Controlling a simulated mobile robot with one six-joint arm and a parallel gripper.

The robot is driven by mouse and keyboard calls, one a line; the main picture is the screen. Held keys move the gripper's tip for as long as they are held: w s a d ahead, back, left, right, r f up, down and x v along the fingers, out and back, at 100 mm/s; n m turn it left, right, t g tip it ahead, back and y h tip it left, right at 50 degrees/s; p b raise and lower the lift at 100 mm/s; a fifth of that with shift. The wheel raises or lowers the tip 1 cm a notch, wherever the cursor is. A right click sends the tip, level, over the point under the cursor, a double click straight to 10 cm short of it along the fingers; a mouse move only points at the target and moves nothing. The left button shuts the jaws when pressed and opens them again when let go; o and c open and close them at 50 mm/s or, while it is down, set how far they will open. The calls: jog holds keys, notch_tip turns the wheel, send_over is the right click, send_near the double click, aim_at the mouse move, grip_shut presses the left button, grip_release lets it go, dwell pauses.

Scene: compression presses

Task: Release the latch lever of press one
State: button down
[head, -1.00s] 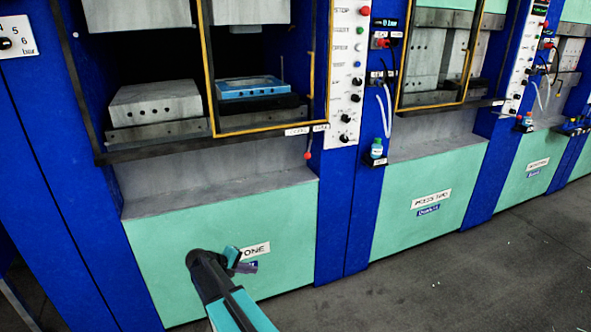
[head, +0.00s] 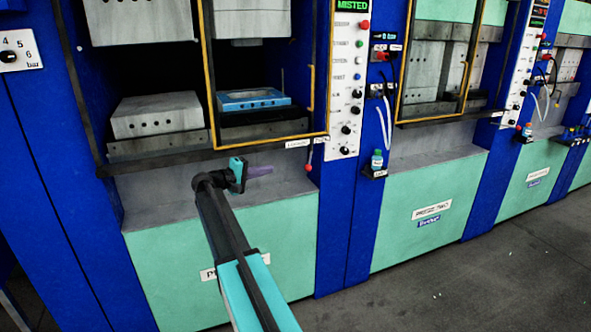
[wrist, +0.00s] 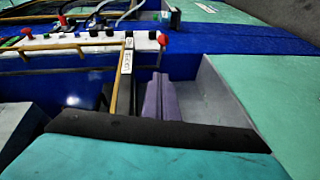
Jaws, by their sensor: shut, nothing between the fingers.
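The latch lever (head: 308,167) of press one is a short rod with a red knob. It hangs down below a small white label (head: 297,143) at the lower right of the press opening. In the wrist view, a red knob (wrist: 163,39) near the end of the white panel looks like the same lever. My gripper (head: 270,170) is shut and empty, its purple fingers pointing right toward the lever. A visible gap separates them from it in the head view. The closed fingers (wrist: 160,97) also show in the wrist view.
A yellow-framed guard (head: 212,85) covers the right part of the press opening, with a blue mould (head: 252,98) behind it. A white button panel (head: 347,80) stands to the right. A small bottle (head: 377,159) sits on a bracket beyond. The green ledge front lies below.

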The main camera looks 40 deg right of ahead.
jog(key=shift+d, duration=0.15)
jog(key=s+d+f+p, duration=0.2)
jog(key=s+d+p, duration=0.1)
jog(key=d, duration=0.9)
jog(key=shift+s+f, duration=0.15)
jog(key=shift+s, duration=0.1)
jog(key=shift+s+a+t, duration=0.1)
jog(key=shift+t, duration=0.2)
dwell(0.4)
